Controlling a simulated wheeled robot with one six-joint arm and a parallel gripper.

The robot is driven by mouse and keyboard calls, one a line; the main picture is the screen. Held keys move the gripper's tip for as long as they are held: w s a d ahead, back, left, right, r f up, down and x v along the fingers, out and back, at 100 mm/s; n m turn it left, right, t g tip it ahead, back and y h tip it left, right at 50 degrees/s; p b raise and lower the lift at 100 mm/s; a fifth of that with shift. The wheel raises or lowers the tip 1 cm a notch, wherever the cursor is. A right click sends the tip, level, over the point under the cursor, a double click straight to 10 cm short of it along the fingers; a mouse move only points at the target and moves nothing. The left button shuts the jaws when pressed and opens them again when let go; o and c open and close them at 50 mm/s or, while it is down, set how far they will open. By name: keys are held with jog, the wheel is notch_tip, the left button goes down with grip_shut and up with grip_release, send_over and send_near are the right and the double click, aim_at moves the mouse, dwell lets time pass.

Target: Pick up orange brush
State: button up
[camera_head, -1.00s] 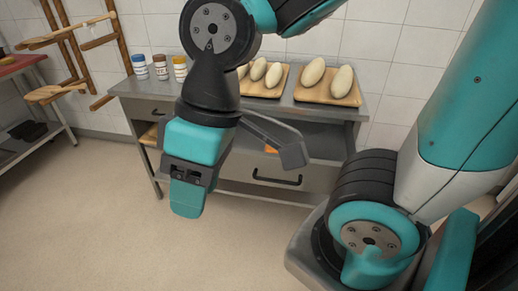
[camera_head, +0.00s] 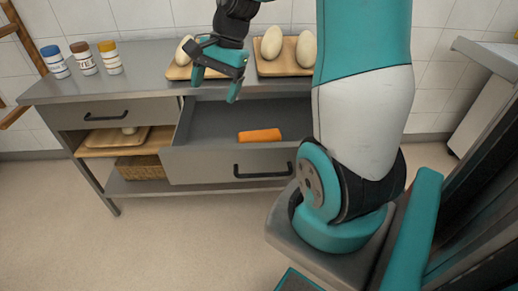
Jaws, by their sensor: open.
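The orange brush (camera_head: 260,136) lies in the open drawer (camera_head: 215,125) of the steel counter, near the drawer's front wall. Only a plain orange block-like shape shows; no bristles can be made out. My gripper (camera_head: 215,93) is open and empty. It hangs above the back left part of the drawer, in front of the counter top, up and to the left of the brush in the picture and apart from it.
On the counter (camera_head: 140,62) stand jars with blue (camera_head: 55,62), brown (camera_head: 84,58) and orange (camera_head: 109,57) lids. Boards (camera_head: 285,67) with pale dough loaves lie behind my gripper.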

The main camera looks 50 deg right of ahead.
jog(key=s+d+f+m+b, duration=0.1)
jog(key=d+f+m, duration=0.25)
jog(key=d, duration=0.25)
jog(key=s+d+f+m+b, duration=0.1)
jog(key=d+f+m, duration=0.25)
jog(key=d, duration=0.25)
jog(key=m+t, duration=0.1)
jog(key=m, duration=0.4)
send_near(260, 134)
jog(key=x, duration=0.2)
jog(key=b+x, duration=0.1)
jog(key=x, duration=0.1)
jog(key=b+x, duration=0.1)
jog(key=x, duration=0.1)
jog(key=shift+w+a, duration=0.15)
jog(key=shift+w, duration=0.15)
jog(key=shift+d+b+x, duration=0.15)
jog(key=shift+b+x, duration=0.05)
jog(key=shift+x, duration=1.3)
jog(key=shift+d+b+x, duration=0.1)
jog(key=shift+b+x, duration=0.05)
jog(key=shift+x, duration=1.35)
jog(key=shift+s+f, duration=0.15)
jog(key=shift+f, duration=0.15)
jog(key=c, duration=1.1)
jog(key=shift+o, duration=0.2)
notch_tip(260, 134, up, 20)
jog(key=p, duration=0.3)
jog(key=shift+r, duration=0.2)
